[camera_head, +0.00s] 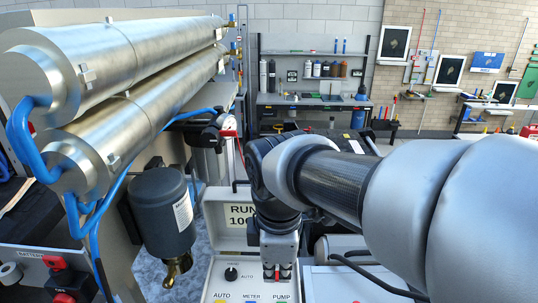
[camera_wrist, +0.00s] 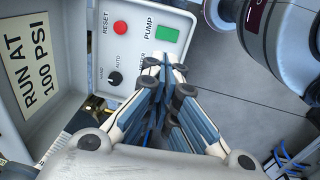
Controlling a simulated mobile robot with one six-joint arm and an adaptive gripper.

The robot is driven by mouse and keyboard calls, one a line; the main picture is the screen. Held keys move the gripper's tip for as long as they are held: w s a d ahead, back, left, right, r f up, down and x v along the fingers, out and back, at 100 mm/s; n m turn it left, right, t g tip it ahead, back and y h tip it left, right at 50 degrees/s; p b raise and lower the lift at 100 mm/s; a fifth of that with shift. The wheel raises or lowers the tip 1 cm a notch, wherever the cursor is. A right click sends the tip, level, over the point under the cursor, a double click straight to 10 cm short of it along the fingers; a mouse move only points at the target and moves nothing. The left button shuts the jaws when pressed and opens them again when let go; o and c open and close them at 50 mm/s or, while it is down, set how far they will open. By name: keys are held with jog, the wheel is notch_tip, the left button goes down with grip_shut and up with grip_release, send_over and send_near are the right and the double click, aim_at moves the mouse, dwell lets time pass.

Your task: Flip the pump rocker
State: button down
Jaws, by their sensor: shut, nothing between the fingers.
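The pump rocker (camera_wrist: 166,34) is a green rectangle beside the PUMP label on a light control panel. Its tilt cannot be told. In the wrist view my gripper (camera_wrist: 164,62) is shut and empty. Its tips appear just below the rocker and cover part of the panel near the METER label. In the head view my gripper (camera_head: 277,277) points down over the panel, above the PUMP label. Only the top edge of the green rocker (camera_head: 282,301) shows at the bottom of that view. Whether the tips touch the panel cannot be told.
A red RESET button (camera_wrist: 120,27) and a black HAND/AUTO knob (camera_wrist: 115,79) sit near the rocker. The open lid with the RUN AT 100 PSI sign (camera_wrist: 30,84) stands beside the panel. Metal membrane tubes (camera_head: 130,60) and a dark pump cylinder (camera_head: 163,210) stand at left.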

aim_at(276, 302)
jog(key=f, duration=0.4)
jog(key=w+f, duration=0.1)
jog(key=f, duration=0.8)
jog(key=shift+w, duration=0.3)
jog(key=shift+r, duration=0.1)
jog(key=shift+w+f+b, duration=0.2)
jog(key=shift+f+b, duration=0.3)
jog(key=shift+f, duration=0.05)
jog(key=shift+s+r, duration=0.1)
jog(key=shift+r, duration=0.05)
jog(key=shift+s, duration=0.15)
